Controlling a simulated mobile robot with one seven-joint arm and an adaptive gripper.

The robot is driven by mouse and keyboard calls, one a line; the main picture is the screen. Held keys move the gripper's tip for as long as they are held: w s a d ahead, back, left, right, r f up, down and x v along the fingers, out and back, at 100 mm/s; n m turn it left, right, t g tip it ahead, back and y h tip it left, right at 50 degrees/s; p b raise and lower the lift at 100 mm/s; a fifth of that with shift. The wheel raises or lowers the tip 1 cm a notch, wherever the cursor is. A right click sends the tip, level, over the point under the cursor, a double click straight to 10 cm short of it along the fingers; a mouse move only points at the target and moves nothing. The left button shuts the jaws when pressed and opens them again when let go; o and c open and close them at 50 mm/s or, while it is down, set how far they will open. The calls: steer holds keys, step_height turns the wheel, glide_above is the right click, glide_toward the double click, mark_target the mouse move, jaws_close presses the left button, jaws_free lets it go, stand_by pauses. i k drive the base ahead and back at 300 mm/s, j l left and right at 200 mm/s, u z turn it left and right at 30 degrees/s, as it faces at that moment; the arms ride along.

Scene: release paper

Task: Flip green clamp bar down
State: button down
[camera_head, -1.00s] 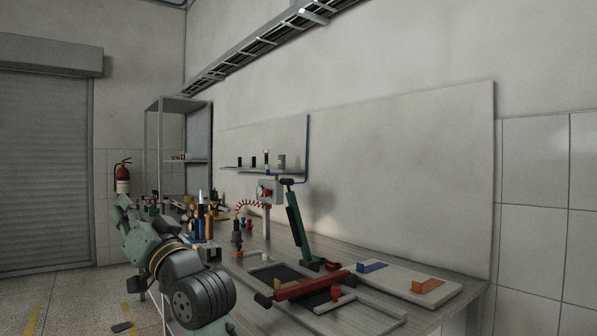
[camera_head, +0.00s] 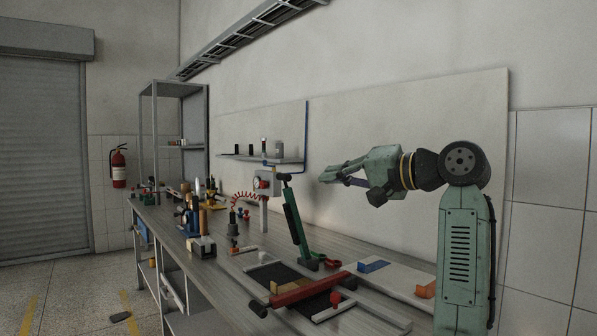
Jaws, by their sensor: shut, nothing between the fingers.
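The green clamp bar (camera_head: 295,220) stands raised, leaning a little to the left, with a dark knob at its top and its foot at the back of the dark-bedded frame (camera_head: 252,285) on the bench. A red clamp bar (camera_head: 310,289) lies low across the same frame. My gripper (camera_head: 324,177) is shut and empty, pointing left in the air to the right of the green bar's top and apart from it in the picture. How far it is from the bar in depth is hard to tell.
A pale board with a blue block (camera_head: 373,266) and an orange block (camera_head: 426,289) lies right of the frame. A post with a grey box (camera_head: 263,184) and a red coiled hose stand behind left. Bottles and tools (camera_head: 195,215) crowd the bench's far left.

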mark_target(294, 222)
steer(key=i+l, duration=0.15)
steer(key=i, duration=0.45)
steer(key=i+l, duration=0.1)
steer(key=i, duration=0.55)
